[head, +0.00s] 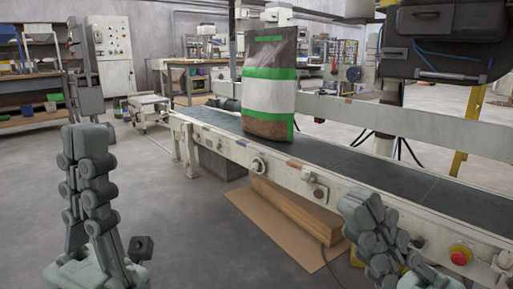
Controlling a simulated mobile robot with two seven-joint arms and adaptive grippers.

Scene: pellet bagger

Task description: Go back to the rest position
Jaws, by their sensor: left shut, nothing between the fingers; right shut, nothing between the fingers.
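My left gripper (86,142) is at the left of the head view, upright over the open floor. It is shut and empty, apart from everything else. My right gripper (360,204) is at the lower right, shut and empty, in front of the near side of the conveyor in the picture. Whether it touches the conveyor frame, I cannot tell. A filled bag (270,98), brown with green and white bands, stands upright on the dark belt of the conveyor (371,170), beyond both grippers.
A red stop button (460,256) sits on the conveyor's near side at the lower right. Brown cardboard (275,232) lies on the floor below the conveyor. A dark machine head (445,40) hangs at the upper right. The floor between my grippers is largely clear.

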